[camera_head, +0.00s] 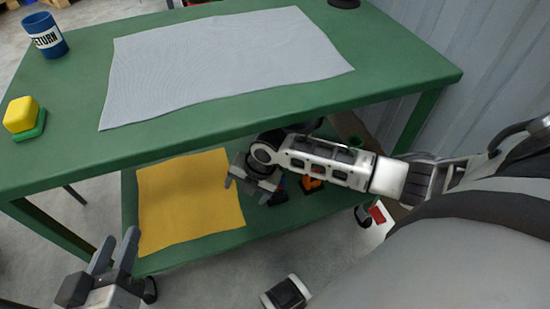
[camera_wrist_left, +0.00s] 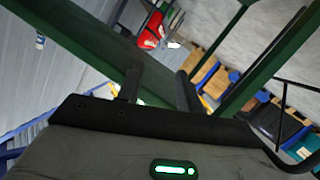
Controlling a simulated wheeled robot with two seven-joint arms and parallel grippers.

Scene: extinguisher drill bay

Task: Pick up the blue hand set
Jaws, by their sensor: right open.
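My right gripper (camera_head: 246,190) is open and reaches over the lower shelf (camera_head: 220,243) of the green table, by the right edge of the yellow cloth. Nothing shows between its fingers. Just right of it lies a small dark item with blue on it (camera_head: 279,189), partly hidden by the gripper and arm; it may be the blue hand set, but I cannot tell. An orange and dark item (camera_head: 312,184) lies beside it, partly under my right arm. My left gripper (camera_head: 115,252) is open and empty at the lower left, in front of the table; its fingers also show in the left wrist view (camera_wrist_left: 160,88).
The yellow cloth (camera_head: 185,200) covers the left of the lower shelf. The tabletop (camera_head: 75,110) above holds a grey cloth (camera_head: 220,60), a blue RETURN mug (camera_head: 46,35) and a yellow-green block (camera_head: 22,117). The tabletop edge overhangs the shelf. A corrugated wall (camera_head: 480,60) stands at right.

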